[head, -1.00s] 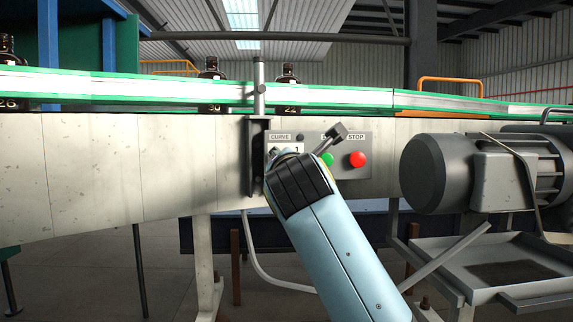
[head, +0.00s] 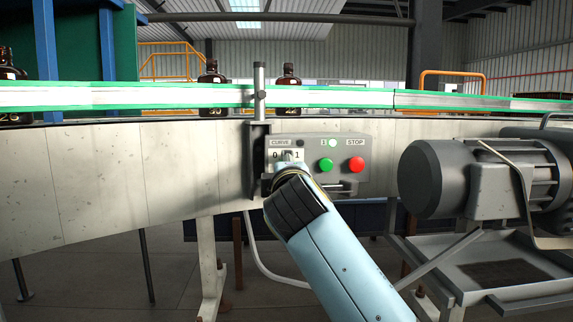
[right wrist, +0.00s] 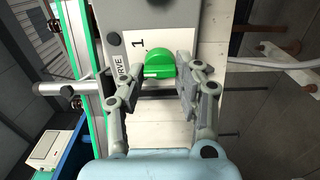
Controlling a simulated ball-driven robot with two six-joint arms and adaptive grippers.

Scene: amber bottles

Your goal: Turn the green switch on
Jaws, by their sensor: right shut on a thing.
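The green switch (right wrist: 160,64) is a round knob on a light plate marked CURVE, 0 and 1. In the right wrist view it sits between the two fingers of my right gripper (right wrist: 162,72), which is shut on it. A pale line on the knob points left in that view, towards the lettering, and not clearly at the 1. In the head view my right arm comes up from below, with its gripper (head: 288,172) at the plate, and my wrist hides most of the knob. My left gripper is not in view.
A conveyor (head: 180,97) with amber bottles (head: 212,74) runs above. A grey motor (head: 435,178) stands to the right.

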